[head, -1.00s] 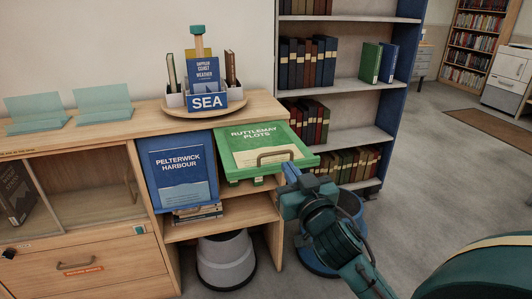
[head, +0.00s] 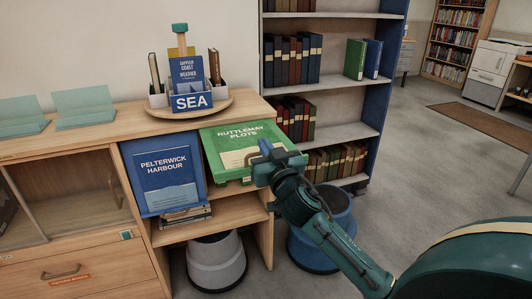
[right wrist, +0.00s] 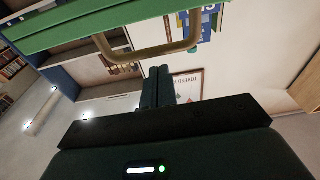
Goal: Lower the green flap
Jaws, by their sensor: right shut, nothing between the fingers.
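The green flap (head: 228,143), labelled "RUTTLEMAY PLOTS", is raised and sticks out at a slant from the right bay of the wooden cabinet. In the right wrist view its green edge (right wrist: 70,30) crosses the upper left, with a bronze loop handle (right wrist: 150,55) hanging from it. My left gripper is out of view.
A blue panel (head: 168,172), "PELTERWICK HARBOUR", hangs left of the flap. Below are an open shelf (head: 225,215), a grey stool (head: 215,262) and a blue stool (head: 335,205). A SEA book caddy (head: 192,101) stands on top. A blue bookcase (head: 388,95) stands behind right.

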